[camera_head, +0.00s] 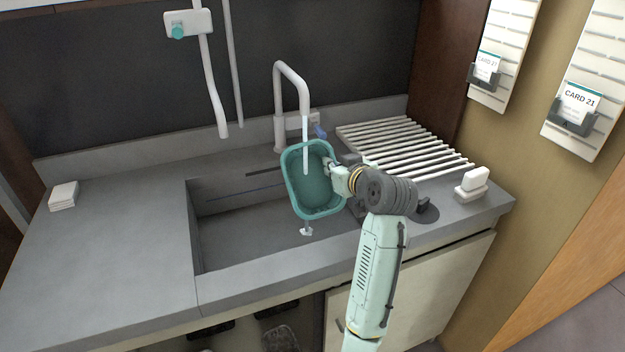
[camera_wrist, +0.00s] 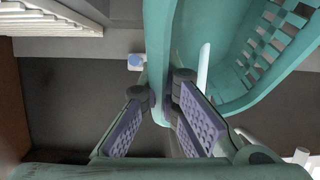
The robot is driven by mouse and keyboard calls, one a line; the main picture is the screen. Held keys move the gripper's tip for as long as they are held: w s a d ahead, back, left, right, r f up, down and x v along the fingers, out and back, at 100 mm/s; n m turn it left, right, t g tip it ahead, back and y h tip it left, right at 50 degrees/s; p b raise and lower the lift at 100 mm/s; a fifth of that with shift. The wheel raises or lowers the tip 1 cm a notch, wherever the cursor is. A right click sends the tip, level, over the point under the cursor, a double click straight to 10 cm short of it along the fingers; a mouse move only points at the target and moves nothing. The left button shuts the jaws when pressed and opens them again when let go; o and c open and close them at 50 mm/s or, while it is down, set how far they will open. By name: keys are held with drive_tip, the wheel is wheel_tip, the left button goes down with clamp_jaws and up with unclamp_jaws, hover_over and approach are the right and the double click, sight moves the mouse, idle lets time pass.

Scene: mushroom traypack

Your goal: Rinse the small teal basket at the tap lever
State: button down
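The small teal basket (camera_head: 312,182) hangs tilted over the sink (camera_head: 240,228), under the spout of the white tap (camera_head: 292,75). A pale stream (camera_head: 305,148) runs from the spout down into the basket. My gripper (camera_head: 332,172) is shut on the basket's right-hand wall. In the wrist view the basket wall (camera_wrist: 158,45) passes between the two purple-padded fingers (camera_wrist: 165,110), and slatted openings show in the basket's far side. The blue tap lever (camera_head: 320,131) is just right of the spout, behind the basket.
A white slatted drying rack (camera_head: 405,145) lies right of the tap. A white block-shaped item (camera_head: 472,183) stands on the counter's right end. A white stack (camera_head: 63,196) lies at the far left. The left counter (camera_head: 110,245) is otherwise clear. A white hanging pipe (camera_head: 212,85) is left of the tap.

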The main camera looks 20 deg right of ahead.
drive_tip(key=shift+s+a, duration=0.3)
drive_tip(key=shift+s, duration=1)
drive_tip(key=shift+s+a, duration=0.35)
drive_tip(key=shift+s, duration=0.95)
drive_tip(key=shift+s+a, duration=0.3)
drive_tip(key=shift+s, duration=1)
drive_tip(key=s+a+r, duration=0.1)
drive_tip(key=s+r, duration=0.3)
drive_tip(key=s, duration=0.1)
drive_tip(key=shift+a, duration=0.1)
